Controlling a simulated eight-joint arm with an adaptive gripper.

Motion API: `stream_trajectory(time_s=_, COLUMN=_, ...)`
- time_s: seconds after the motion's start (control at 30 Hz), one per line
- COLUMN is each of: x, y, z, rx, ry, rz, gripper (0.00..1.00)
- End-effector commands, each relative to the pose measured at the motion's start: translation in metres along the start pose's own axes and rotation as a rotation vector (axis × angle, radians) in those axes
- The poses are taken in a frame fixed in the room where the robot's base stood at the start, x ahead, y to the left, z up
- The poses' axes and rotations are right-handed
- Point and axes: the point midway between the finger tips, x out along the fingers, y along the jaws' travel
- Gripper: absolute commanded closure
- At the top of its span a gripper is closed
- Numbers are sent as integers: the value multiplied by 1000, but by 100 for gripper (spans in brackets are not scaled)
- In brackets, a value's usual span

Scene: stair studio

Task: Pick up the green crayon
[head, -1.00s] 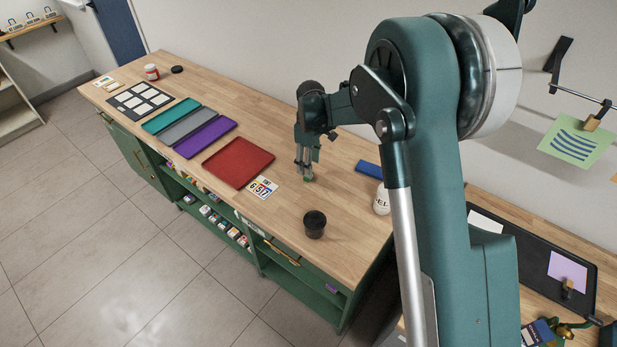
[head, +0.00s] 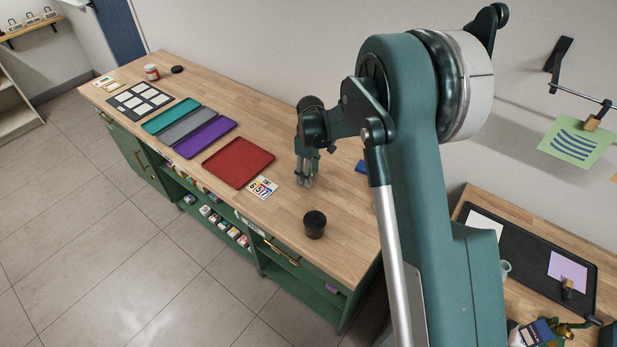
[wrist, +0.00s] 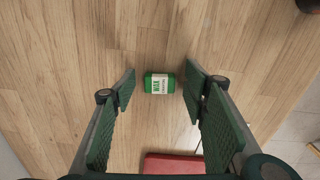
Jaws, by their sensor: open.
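The green crayon (wrist: 149,83), a short green cylinder with a cream label reading "WAX", lies on its side on the wooden worktop. In the wrist view it appears between my gripper's two green padded fingers, with a gap on each side. My gripper (wrist: 160,78) is open and holds nothing. In the head view my gripper (head: 305,183) points down over the worktop, to the right of the red tray (head: 238,163). I cannot make out the crayon in that view.
The red tray edge (wrist: 172,164) shows at the bottom of the wrist view. A card with coloured figures (head: 262,188) lies beside my gripper. A black cup (head: 314,225) stands nearer the front. A blue block (head: 361,166) is partly hidden by my arm. Purple (head: 206,138), grey and teal trays lie left.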

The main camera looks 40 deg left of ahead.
Motion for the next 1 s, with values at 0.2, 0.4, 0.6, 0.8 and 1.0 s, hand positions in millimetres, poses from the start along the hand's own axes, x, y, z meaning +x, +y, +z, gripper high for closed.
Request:
stream_trajectory(time_s=0.2, x=0, y=0, z=0, rx=0, ry=0, rz=0, gripper=60)
stream_trajectory(time_s=0.4, x=0, y=0, z=0, rx=0, ry=0, rz=0, gripper=82)
stream_trajectory(time_s=0.6, x=0, y=0, z=0, rx=0, ry=0, rz=0, gripper=82)
stream_trajectory(time_s=0.8, x=-3, y=0, z=0, rx=0, ry=0, rz=0, gripper=82)
stream_trajectory(time_s=1.0, x=-18, y=0, z=0, rx=0, ry=0, rz=0, gripper=82)
